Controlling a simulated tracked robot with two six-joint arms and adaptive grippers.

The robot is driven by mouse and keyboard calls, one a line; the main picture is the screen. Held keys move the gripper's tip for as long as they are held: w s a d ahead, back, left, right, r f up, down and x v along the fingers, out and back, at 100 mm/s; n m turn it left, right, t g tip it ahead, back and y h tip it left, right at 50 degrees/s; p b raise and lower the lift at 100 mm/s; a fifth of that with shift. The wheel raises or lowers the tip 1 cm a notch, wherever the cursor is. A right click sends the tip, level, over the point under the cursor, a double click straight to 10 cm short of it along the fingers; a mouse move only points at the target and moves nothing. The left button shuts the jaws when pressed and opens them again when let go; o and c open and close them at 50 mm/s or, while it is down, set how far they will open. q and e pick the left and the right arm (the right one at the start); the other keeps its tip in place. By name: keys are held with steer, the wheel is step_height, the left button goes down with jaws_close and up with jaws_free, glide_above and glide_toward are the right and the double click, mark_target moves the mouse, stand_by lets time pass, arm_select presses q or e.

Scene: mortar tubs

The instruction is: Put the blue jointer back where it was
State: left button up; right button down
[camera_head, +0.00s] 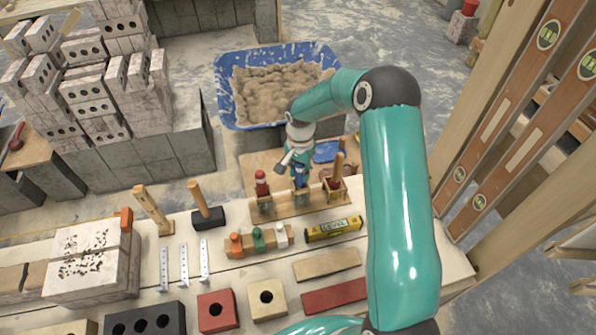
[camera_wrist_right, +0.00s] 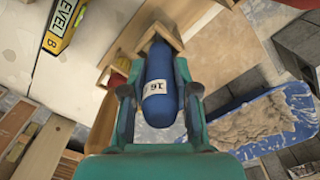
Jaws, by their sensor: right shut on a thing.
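The blue jointer (camera_wrist_right: 158,88) shows its blue handle with a white label reading 16 in the wrist view. My right gripper (camera_wrist_right: 158,108) is shut on this handle, one finger on each side. In the head view my right gripper (camera_head: 299,165) comes down from above, and the blue jointer (camera_head: 300,182) stands at the middle place of the wooden rack (camera_head: 288,209). A red-handled tool (camera_head: 262,186) stands to its left and a brown-handled one (camera_head: 338,172) to its right. Whether the jointer is seated in the rack is hidden. My left gripper is out of view.
A yellow level (camera_head: 333,229) and a block with coloured pegs (camera_head: 258,241) lie in front of the rack. A blue tub of mortar (camera_head: 222,92) is behind. Bricks and blocks fill the front of the bench.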

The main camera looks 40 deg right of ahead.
steer(key=shift+f+b, duration=0.45)
steer(key=shift+b, duration=0.1)
stand_by(0.5)
steer(key=c, duration=0.8)
jaws_free()
